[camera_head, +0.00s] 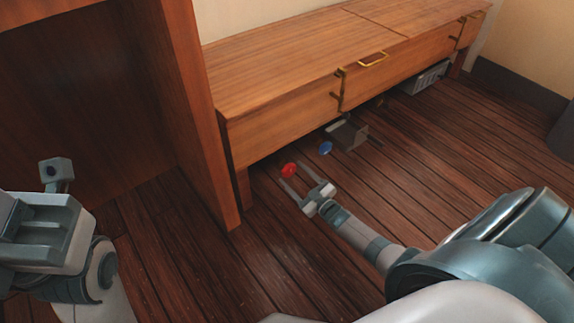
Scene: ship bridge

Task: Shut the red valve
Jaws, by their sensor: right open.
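The red valve (289,170) is a small round red knob low down, at the front lower edge of the wooden bench. My right gripper (293,185) is open, with its two thin fingers pointing at the red valve. The fingertips are close to the valve, on either side of or just in front of it; I cannot tell whether they touch it. At the left edge, part of my left arm (45,235) shows; its fingers cannot be made out.
A blue valve (325,148) sits just right of the red one, beside a grey metal box (347,134). The wooden bench (290,75) overhangs them. A wooden panel (190,110) stands to the left. Another grey box (428,77) lies under the bench. The plank floor (450,150) is clear at right.

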